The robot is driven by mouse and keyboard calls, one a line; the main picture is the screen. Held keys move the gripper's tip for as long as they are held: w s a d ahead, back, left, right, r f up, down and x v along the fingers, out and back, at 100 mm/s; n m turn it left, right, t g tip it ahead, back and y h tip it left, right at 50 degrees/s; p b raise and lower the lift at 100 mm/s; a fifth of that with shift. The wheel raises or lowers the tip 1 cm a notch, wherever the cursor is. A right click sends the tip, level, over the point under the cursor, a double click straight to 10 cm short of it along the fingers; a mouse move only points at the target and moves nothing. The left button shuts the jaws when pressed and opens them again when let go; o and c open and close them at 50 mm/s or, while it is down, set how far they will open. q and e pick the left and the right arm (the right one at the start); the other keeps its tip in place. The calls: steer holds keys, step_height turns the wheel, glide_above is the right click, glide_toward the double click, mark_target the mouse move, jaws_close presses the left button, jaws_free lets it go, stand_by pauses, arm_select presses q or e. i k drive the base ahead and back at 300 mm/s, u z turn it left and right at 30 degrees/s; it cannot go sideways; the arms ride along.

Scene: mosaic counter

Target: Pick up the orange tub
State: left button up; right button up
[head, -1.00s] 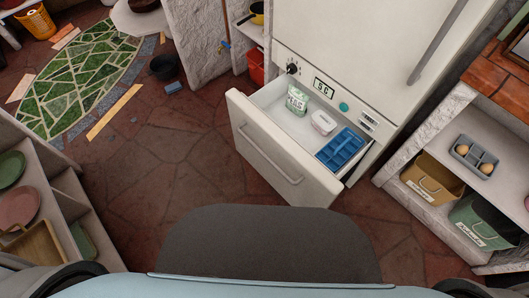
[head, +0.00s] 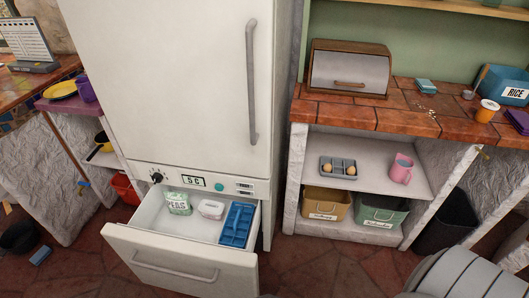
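A small orange tub (head: 486,113) with a pale lid stands upright on the red-tiled counter (head: 400,122), towards its right end in the head view. It is next to a blue box marked RICE (head: 503,87), which stands behind it. Neither of my grippers is in view, so nothing shows of whether they are open or shut.
A bread box (head: 348,72), a teal block (head: 427,86) and a ladle share the counter. The freezer drawer (head: 180,262) sticks out at lower left. A grey ribbed shape fills the lower right corner.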

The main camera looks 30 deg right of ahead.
mark_target(487, 108)
steer(key=z, duration=3.3)
steer(key=i, duration=0.85)
steer(key=z, duration=0.85)
steer(key=i, duration=1.9)
steer(key=u, duration=1.4)
steer(key=i, duration=0.6)
steer(key=u, duration=0.7)
